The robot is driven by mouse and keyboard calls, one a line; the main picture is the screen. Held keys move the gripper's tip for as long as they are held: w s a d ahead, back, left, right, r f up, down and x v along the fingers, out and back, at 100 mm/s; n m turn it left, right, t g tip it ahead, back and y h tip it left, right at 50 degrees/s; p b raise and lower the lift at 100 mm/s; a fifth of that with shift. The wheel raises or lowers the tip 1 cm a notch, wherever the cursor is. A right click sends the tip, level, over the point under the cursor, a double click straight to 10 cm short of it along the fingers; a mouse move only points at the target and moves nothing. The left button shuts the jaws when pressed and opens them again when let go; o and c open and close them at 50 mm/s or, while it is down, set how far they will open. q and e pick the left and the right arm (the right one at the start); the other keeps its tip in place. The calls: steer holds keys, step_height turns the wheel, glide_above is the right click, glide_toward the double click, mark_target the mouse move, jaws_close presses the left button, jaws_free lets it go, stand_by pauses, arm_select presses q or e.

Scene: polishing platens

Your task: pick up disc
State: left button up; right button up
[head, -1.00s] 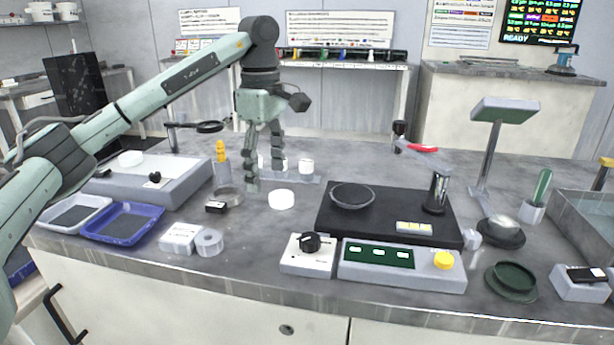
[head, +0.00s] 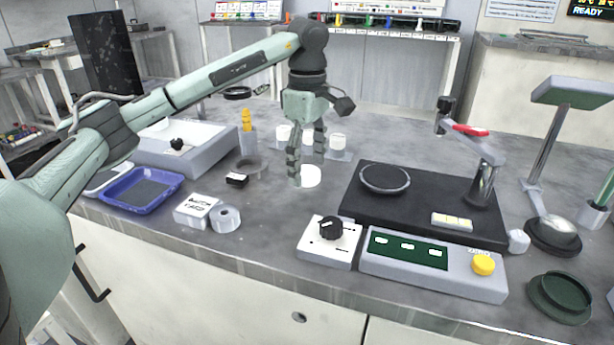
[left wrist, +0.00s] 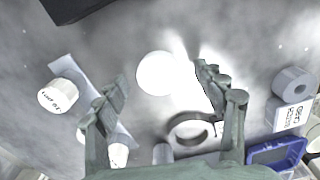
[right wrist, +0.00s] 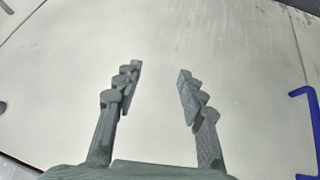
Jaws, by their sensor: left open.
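A white round disc (head: 311,177) lies flat on the grey bench, left of the black polishing base. My left gripper (head: 308,168) points down at it, with one finger in front of the disc's left edge. In the left wrist view the disc (left wrist: 157,73) shows between and just beyond the open fingertips (left wrist: 163,82). The fingers stand apart, with nothing held. My right gripper (right wrist: 158,76) is open and empty over a plain pale surface, and it is out of the head view.
The black base with a round platen (head: 385,179) stands right of the disc. White jars (head: 338,142) stand behind the gripper. A ring (head: 250,166), small black block (head: 237,180), tape roll (head: 226,218) and blue tray (head: 141,192) are to the left. A knob box (head: 330,241) stands in front.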

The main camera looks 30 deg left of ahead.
mark_target(308, 171)
arm_select(q)
steer(key=shift+f, duration=0.3)
steer(key=c, duration=1.3)
arm_select(e)
steer(key=shift+w, duration=0.15)
arm_select(q)
steer(key=shift+r, duration=0.1)
steer(key=shift+w+r, duration=0.1)
steer(key=shift+r, duration=0.5)
step_height(308, 171, up, 3)
steer(key=shift+f, duration=0.1)
steer(key=s+a+r, duration=0.2)
steer(key=s, duration=0.1)
steer(key=shift+s+r, duration=0.1)
steer(key=s+a+r+p, duration=0.2)
steer(key=s+a+r, duration=0.1)
steer(key=s, duration=0.4)
steer(key=shift+a+r, duration=0.35)
steer(key=shift+r, duration=0.5)
arm_select(e)
steer(key=s+d+f+g+h, duration=0.1)
steer(key=s+d+f+g, duration=0.2)
steer(key=s, duration=0.3)
steer(key=shift+d+f+m+g, duration=0.3)
steer(key=shift+d+m+g, duration=0.1)
steer(key=shift+d, duration=0.4)
